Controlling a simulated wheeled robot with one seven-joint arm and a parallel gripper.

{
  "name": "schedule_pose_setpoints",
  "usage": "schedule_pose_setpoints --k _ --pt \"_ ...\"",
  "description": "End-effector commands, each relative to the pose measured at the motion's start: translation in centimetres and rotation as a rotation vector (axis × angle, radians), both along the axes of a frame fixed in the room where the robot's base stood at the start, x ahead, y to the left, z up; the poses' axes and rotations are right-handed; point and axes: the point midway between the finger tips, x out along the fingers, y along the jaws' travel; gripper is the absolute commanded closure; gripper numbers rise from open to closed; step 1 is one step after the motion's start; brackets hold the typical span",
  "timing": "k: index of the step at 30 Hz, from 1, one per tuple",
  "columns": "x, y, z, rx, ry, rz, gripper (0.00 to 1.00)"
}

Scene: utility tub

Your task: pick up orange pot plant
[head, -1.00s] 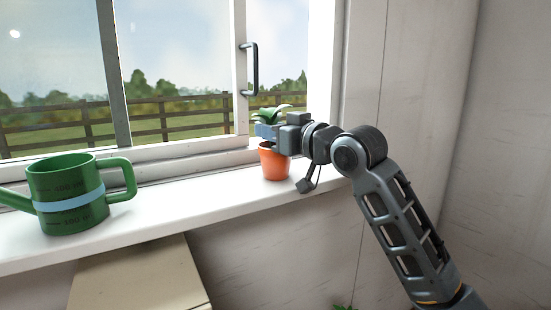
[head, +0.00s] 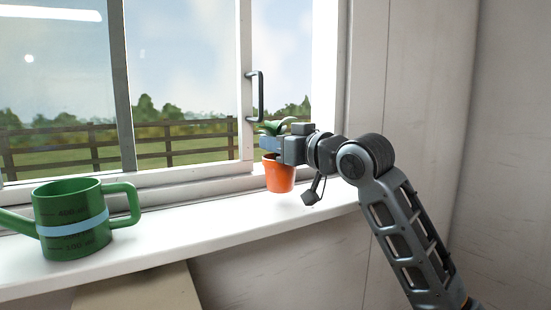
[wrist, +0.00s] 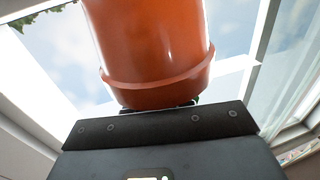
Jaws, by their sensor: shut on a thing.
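The orange pot plant (head: 279,176) is an orange pot with green leaves (head: 275,127) at its top, at the right end of the window sill in the head view. My gripper (head: 271,143) is shut on the plant near the pot's rim and hides part of the leaves. The pot hangs upright and appears to be a little above the sill. In the wrist view the orange pot (wrist: 155,45) fills the upper middle, close against my gripper (wrist: 155,107). The fingertips are mostly hidden there.
A green watering can (head: 72,228) with a light blue band stands on the white sill (head: 190,228) at the left. A window handle (head: 256,97) and frame are close behind the plant. The sill between can and pot is clear. A beige box (head: 140,289) is below.

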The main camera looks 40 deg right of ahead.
Motion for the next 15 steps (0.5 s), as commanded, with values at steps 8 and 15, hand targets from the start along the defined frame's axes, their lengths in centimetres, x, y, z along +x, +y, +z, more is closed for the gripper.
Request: schedule_pose_setpoints --k 8,15 --pt "-4.1 -3.2 4.1 -0.005 -0.006 -0.003 1.00" --pt "-7.5 -5.9 6.8 -0.003 -0.004 -0.001 1.00"
